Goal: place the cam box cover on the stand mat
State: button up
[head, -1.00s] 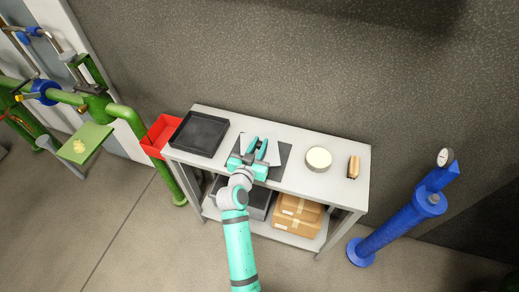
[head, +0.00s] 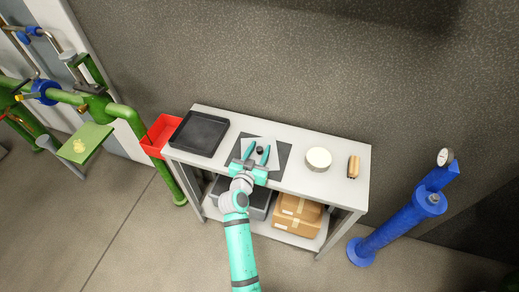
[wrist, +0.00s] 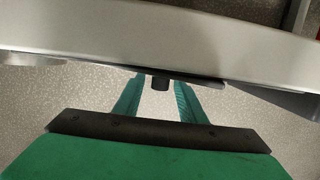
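The cam box cover, seemingly the pale grey plate (head: 269,145) with a black knob (head: 260,150), lies flat on the dark stand mat (head: 283,162) on the table. My gripper (head: 258,152) is over the mat's front part, with its two teal fingers spread on either side of the knob. In the wrist view the fingers (wrist: 160,85) stand apart, and a short dark cylinder, apparently the knob (wrist: 160,83), shows between them with gaps on both sides. My gripper is open and holds nothing. My gripper's body hides the front of the mat.
On the table (head: 329,191), a black tray (head: 199,134) stands left of the mat. A round cream-topped tin (head: 318,159) and a brush-like tan item (head: 353,167) stand right. A red bin (head: 159,134) is at the left end. Cardboard boxes (head: 297,213) sit on the lower shelf.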

jog(key=shift+r, duration=0.2)
jog(key=v, duration=1.2)
jog(key=s+d+f+n+y, duration=0.1)
jog(key=s+f+n+y, duration=0.2)
jog(key=s, duration=0.7)
jog(key=s+d+f+n+y, duration=0.1)
jog(key=s+f+n+y, duration=0.1)
jog(key=s+f, duration=0.6)
jog(key=s+d+r, duration=0.1)
jog(key=s+r, duration=0.4)
jog(key=s, duration=0.4)
jog(key=s+r+m, duration=0.1)
jog(key=s+r, duration=0.5)
jog(key=s, duration=0.4)
jog(key=shift+d+r+t, duration=0.2)
jog(key=shift+d+t, duration=0.1)
jog(key=shift+d, duration=0.05)
jog(key=shift+w, duration=0.1)
